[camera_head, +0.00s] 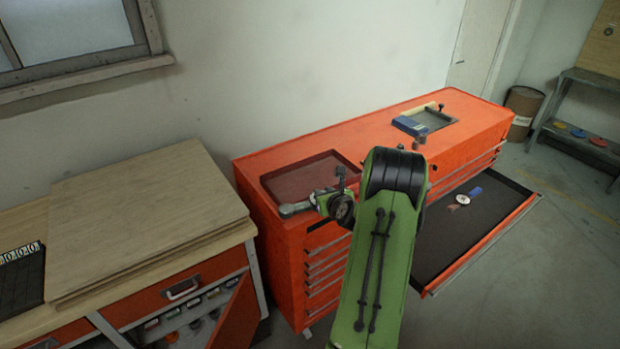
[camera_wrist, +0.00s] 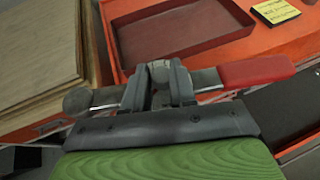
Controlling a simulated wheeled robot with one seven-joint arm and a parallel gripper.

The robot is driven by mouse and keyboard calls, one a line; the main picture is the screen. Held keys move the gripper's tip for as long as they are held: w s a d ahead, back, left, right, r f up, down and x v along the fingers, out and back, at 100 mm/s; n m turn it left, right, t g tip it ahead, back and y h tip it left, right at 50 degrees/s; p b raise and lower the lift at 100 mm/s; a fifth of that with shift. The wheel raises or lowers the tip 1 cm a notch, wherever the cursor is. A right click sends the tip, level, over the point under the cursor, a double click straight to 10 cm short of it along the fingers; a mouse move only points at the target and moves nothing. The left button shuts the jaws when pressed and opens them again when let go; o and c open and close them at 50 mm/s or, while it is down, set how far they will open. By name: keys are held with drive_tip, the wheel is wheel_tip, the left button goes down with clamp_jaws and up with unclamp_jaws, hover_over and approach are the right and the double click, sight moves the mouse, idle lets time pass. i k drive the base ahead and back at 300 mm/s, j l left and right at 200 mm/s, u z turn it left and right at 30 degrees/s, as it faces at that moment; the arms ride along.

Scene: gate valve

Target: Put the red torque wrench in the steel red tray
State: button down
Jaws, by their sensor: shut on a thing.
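The red torque wrench has a red handle (camera_wrist: 255,70), a steel shaft and a round grey head (camera_wrist: 77,101) in the wrist view. My gripper (camera_wrist: 160,78) is shut on its shaft between head and handle. In the head view my gripper (camera_head: 325,200) is at the near left end of the orange cabinet, and the wrench's grey end (camera_head: 288,210) sticks out to its left; the red handle is hidden there. The steel red tray (camera_head: 285,182) lies on the cabinet top, just beyond the gripper, and looks empty. It also shows in the wrist view (camera_wrist: 185,50).
The orange cabinet (camera_head: 270,152) has an open drawer (camera_head: 470,240) on the right holding small items. A grey tray (camera_head: 436,119) and a blue item (camera_head: 408,125) sit at its far end. A wooden bench (camera_head: 140,215) stands at left.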

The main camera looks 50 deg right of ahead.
sight(314, 181)
drive_tip(key=i+l, duration=0.65)
drive_tip(key=i+z, duration=0.1)
drive_tip(key=z, duration=0.4)
